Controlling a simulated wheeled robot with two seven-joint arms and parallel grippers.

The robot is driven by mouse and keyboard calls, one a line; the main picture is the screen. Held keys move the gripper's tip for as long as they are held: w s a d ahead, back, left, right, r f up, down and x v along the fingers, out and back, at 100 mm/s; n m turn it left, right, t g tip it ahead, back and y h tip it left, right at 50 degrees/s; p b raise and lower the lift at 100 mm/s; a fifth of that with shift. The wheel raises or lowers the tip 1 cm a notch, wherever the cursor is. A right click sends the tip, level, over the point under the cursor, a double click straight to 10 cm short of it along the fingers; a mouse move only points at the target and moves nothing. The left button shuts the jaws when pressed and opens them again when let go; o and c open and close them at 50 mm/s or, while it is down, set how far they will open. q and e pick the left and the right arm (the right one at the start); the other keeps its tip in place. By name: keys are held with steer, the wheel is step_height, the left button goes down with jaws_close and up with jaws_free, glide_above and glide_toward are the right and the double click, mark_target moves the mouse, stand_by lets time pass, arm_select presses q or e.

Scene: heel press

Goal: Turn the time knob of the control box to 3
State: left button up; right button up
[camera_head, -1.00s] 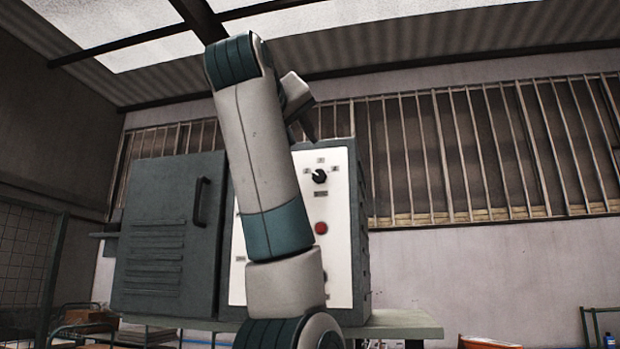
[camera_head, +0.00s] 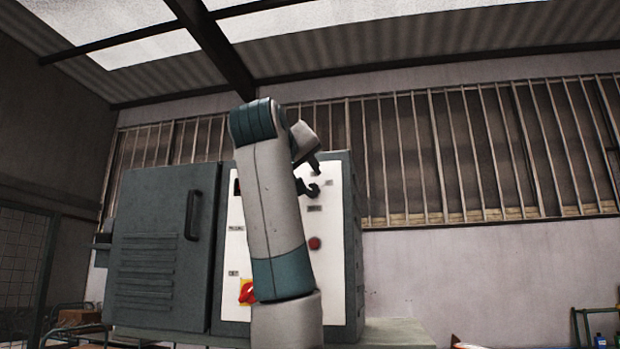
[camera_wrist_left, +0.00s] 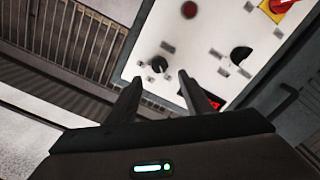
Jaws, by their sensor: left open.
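The control box (camera_head: 345,260) has a white front panel with several controls. A black knob (camera_wrist_left: 158,64) with small labels around it is at the panel's upper right in the head view, partly masked by dark gripper parts. A second black knob (camera_wrist_left: 240,56) shows in the left wrist view; my arm hides it in the head view. The lettering is too small to tell which is the time knob or its setting. My left gripper (camera_wrist_left: 159,76) is open, its fingertips on either side of the first knob in the picture. Contact cannot be told. My right gripper is out of view.
The panel also carries a red button (camera_head: 314,243), a red and yellow switch (camera_head: 247,292) and a red-lit display (camera_wrist_left: 212,102). A grey door with a handle (camera_head: 193,215) is at the left. The box stands on a table (camera_head: 400,333). Right of it is open room.

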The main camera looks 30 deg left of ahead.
mark_target(312, 190)
arm_select(q)
steer(key=p+x, duration=0.4)
steer(key=x, duration=0.3)
steer(key=shift+w+r, duration=0.1)
steer(key=shift+w, duration=0.25)
steer(key=shift+w+a, duration=0.2)
steer(key=shift+w, duration=0.2)
steer(key=shift+c, duration=0.7)
steer(key=c, duration=0.9)
